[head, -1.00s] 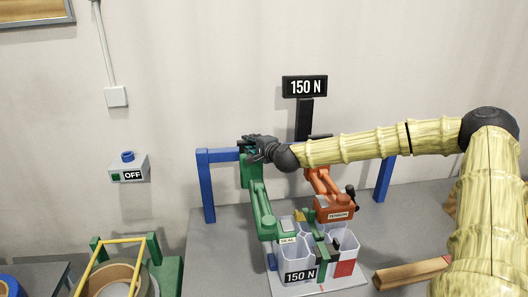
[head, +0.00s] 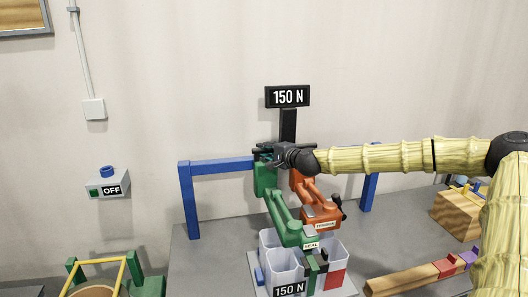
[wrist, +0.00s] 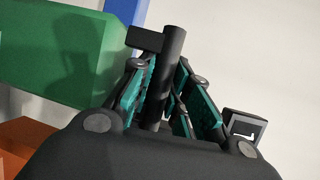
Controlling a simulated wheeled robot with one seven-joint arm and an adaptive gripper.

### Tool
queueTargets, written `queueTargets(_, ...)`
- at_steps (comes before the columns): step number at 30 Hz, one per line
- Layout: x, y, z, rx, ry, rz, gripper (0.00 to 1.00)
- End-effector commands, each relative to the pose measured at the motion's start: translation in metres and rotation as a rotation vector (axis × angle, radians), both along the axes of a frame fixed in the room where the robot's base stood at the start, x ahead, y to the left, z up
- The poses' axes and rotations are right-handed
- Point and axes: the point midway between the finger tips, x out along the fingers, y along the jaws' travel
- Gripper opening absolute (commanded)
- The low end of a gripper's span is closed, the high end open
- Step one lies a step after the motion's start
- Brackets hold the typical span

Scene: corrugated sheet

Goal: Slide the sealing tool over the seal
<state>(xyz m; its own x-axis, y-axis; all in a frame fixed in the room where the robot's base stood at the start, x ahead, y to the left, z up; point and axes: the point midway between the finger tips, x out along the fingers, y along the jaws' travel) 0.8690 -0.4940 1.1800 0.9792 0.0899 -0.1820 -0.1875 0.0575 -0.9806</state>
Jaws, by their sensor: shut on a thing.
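The green sealing tool (head: 285,217), marked SEAL, hangs from the blue rail (head: 222,166). Its lower end is over the front of the pale bins (head: 285,260). My gripper (head: 267,154) is at the top of the tool by the rail. The wrist view shows its teal pads (wrist: 157,88) shut around a dark upright handle (wrist: 173,55) beside the tool's green body (wrist: 55,55). The orange tension tool (head: 320,213) hangs close on the right. I cannot make out the seal itself; the tool's lower end and bins crowd that spot.
A 150 N display (head: 288,97) stands behind the rail. A switch box (head: 107,184) on the wall reads OFF. A wooden bar (head: 400,280) and wooden block (head: 460,212) lie on the right of the grey table (head: 210,255). The table's left part is clear.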

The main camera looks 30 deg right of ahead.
Motion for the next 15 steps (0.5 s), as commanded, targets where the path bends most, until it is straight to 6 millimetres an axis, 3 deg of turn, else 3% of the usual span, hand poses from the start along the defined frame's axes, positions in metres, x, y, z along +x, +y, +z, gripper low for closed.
queueTargets(4,-0.0016,-0.0030,-0.0066,0.001,0.008,-0.005,0.00)
queueTargets(5,-0.0016,-0.0030,-0.0067,0.001,0.008,-0.005,0.20)
queueTargets(6,-0.0016,-0.0032,-0.0067,0.001,0.008,-0.005,0.27)
queueTargets(15,0.0015,0.0022,-0.0029,0.000,0.003,0.000,0.28)
